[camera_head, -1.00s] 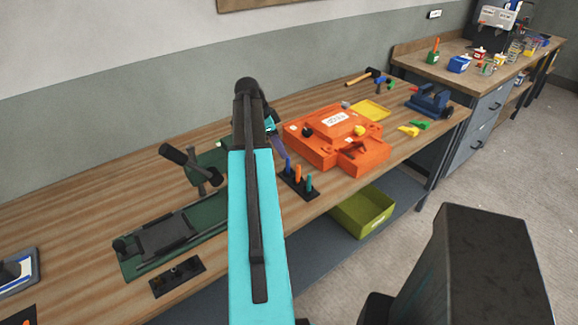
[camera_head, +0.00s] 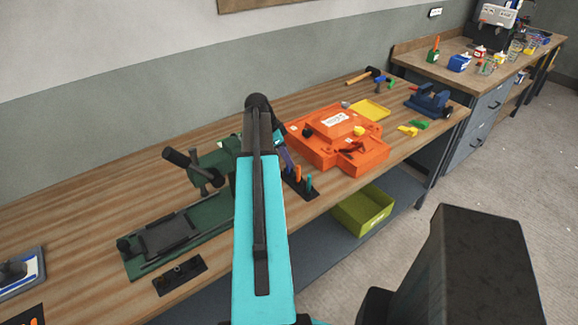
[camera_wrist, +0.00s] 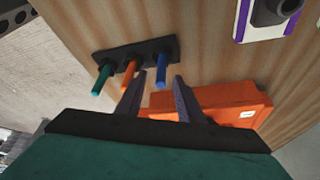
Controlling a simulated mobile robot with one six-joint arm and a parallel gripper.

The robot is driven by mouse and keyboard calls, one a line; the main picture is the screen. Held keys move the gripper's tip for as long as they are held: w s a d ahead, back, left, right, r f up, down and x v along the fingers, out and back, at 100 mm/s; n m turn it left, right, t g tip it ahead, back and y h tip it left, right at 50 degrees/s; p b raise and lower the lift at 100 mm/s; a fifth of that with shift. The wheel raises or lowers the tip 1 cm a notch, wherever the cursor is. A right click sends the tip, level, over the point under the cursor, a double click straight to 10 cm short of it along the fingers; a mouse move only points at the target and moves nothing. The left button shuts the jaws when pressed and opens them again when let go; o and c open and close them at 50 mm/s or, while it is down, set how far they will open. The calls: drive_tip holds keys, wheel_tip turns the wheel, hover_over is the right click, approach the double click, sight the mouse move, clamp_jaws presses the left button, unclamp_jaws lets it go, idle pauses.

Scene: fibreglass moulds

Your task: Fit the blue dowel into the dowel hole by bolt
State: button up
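The blue dowel (camera_wrist: 161,72) stands in a dark rack (camera_wrist: 115,54), beside an orange dowel (camera_wrist: 130,73) and a teal dowel (camera_wrist: 102,78). In the head view my arm and gripper (camera_head: 285,157) largely cover the blue dowel; the orange dowel (camera_head: 297,174) and teal dowel (camera_head: 309,182) show. My gripper (camera_wrist: 159,80) is open, and in the wrist view the blue dowel appears between its fingertips. I cannot tell the depth left between them. I cannot make out the bolt or its dowel hole for certain.
An orange mould (camera_head: 375,158) lies just right of the rack, with a yellow tray (camera_head: 372,110) behind. A green machine (camera_head: 215,213) and a dark block with holes (camera_head: 180,277) lie left. A green bin (camera_head: 364,210) is below the bench.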

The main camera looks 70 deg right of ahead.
idle(0.3)
clamp_jaws()
drive_tip(key=shift+r, duration=0.2)
wheel_tip(320, 180, up, 10)
drive_tip(key=b, duration=0.3)
drive_tip(key=shift+f, duration=0.2)
idle(0.4)
idle(0.5)
